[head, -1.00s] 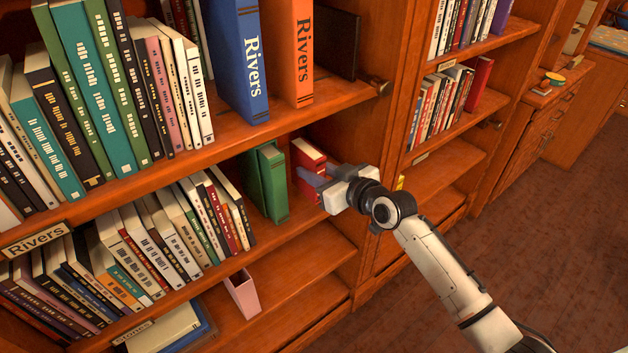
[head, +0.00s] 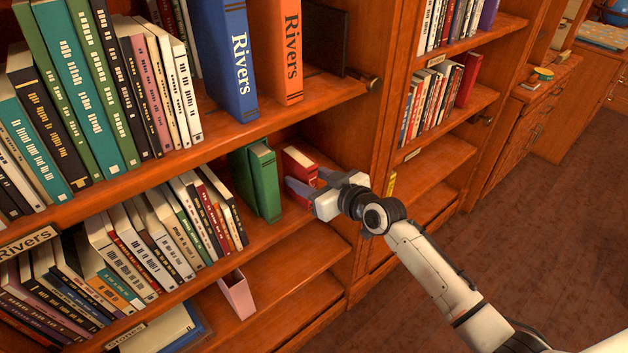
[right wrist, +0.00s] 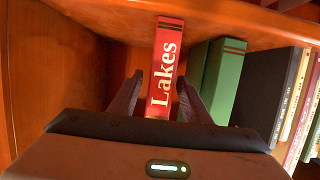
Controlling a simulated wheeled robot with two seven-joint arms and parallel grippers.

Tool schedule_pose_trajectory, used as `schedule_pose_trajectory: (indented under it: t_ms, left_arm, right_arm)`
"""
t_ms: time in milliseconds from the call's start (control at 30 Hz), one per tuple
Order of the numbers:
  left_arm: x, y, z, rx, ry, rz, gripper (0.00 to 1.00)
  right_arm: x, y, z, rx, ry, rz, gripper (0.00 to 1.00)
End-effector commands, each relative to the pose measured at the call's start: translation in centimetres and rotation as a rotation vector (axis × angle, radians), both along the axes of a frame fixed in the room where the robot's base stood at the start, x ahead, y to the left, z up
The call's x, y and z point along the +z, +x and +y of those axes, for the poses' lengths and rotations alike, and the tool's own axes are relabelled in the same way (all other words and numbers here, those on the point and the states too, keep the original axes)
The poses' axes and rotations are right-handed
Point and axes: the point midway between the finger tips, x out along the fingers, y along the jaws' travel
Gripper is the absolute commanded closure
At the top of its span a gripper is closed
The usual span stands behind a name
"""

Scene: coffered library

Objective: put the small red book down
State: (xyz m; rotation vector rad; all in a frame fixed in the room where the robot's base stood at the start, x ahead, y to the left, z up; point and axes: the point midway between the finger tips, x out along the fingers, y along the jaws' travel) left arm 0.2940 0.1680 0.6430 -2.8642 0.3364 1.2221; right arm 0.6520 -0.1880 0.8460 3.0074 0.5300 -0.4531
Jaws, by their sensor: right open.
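The small red book (head: 300,164) stands upright on the shelf just right of the green books (head: 262,180). In the right wrist view its red spine (right wrist: 169,60) faces me and reads "Lakes". My right gripper (head: 299,192) is at the front of this book. In the right wrist view the right gripper (right wrist: 160,86) is open, with one finger on each side of the spine's lower part. The book's foot is hidden behind the gripper. My left gripper is not in view.
A shelf board (right wrist: 225,22) runs close above the book. A wooden side wall (right wrist: 50,75) stands to its left in the right wrist view, with a gap between. Below, a pink bookend-like piece (head: 237,295) stands on a mostly bare shelf.

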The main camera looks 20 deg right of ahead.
Motion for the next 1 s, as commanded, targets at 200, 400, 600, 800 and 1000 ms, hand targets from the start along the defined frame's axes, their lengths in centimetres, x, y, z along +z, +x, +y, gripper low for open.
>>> schedule_pose_trajectory:
  t_ms: [200, 400, 600, 800, 1000]
  left_arm:
    - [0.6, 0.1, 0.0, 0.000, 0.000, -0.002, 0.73]
    - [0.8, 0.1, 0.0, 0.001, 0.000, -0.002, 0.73]
    - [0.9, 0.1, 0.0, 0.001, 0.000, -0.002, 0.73]
    - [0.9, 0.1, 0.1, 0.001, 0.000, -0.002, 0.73]
    - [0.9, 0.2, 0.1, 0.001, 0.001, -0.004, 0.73]
  right_arm:
    - [1.0, -2.8, -1.0, 0.002, -0.002, -0.001, 0.56]
    - [2.2, -6.8, -2.5, 0.001, -0.002, 0.001, 0.56]
    - [3.1, -9.7, -3.5, 0.001, -0.002, 0.000, 0.56]
    - [1.7, -11.8, -3.5, -0.006, 0.001, 0.032, 0.56]
    - [-9.3, -20.6, -1.3, -0.062, -0.012, 0.239, 0.56]
